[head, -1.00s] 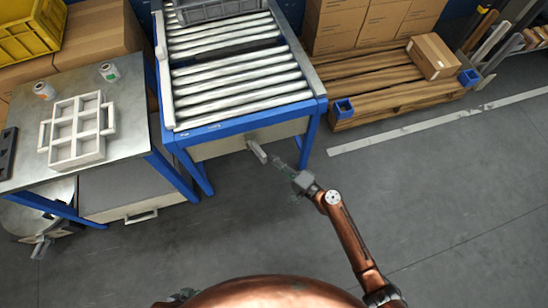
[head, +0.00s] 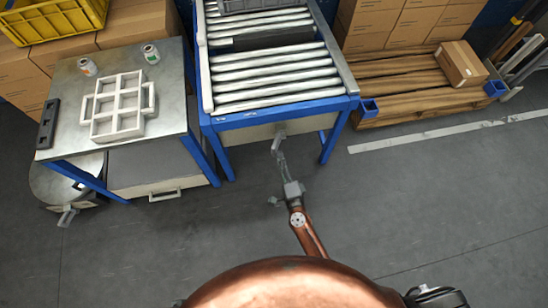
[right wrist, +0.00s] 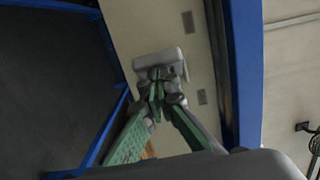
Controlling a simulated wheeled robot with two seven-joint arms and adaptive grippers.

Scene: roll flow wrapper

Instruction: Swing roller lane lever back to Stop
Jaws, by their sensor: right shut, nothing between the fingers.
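The lever (head: 277,142) is a short grey handle on the beige front panel (head: 246,134) of the roller lane. In the head view it slants down and slightly left. In the right wrist view its wide grey grip (right wrist: 158,59) lies just ahead of my fingertips. My right gripper (head: 281,156) is shut and empty, its tips at or against the lever; exact contact is hard to tell. Its green-padded fingers (right wrist: 160,84) meet in the right wrist view and partly hide the lever's stem. Small grey plates (right wrist: 188,22) sit on the panel, with no readable text. My left gripper is not in view.
The roller lane's blue frame (head: 285,106) and legs stand around the panel. A metal table (head: 165,88) with a white divided tray (head: 118,128) is at left. A pallet (head: 410,92) with a carton (head: 462,64) is at right. The floor in front is clear.

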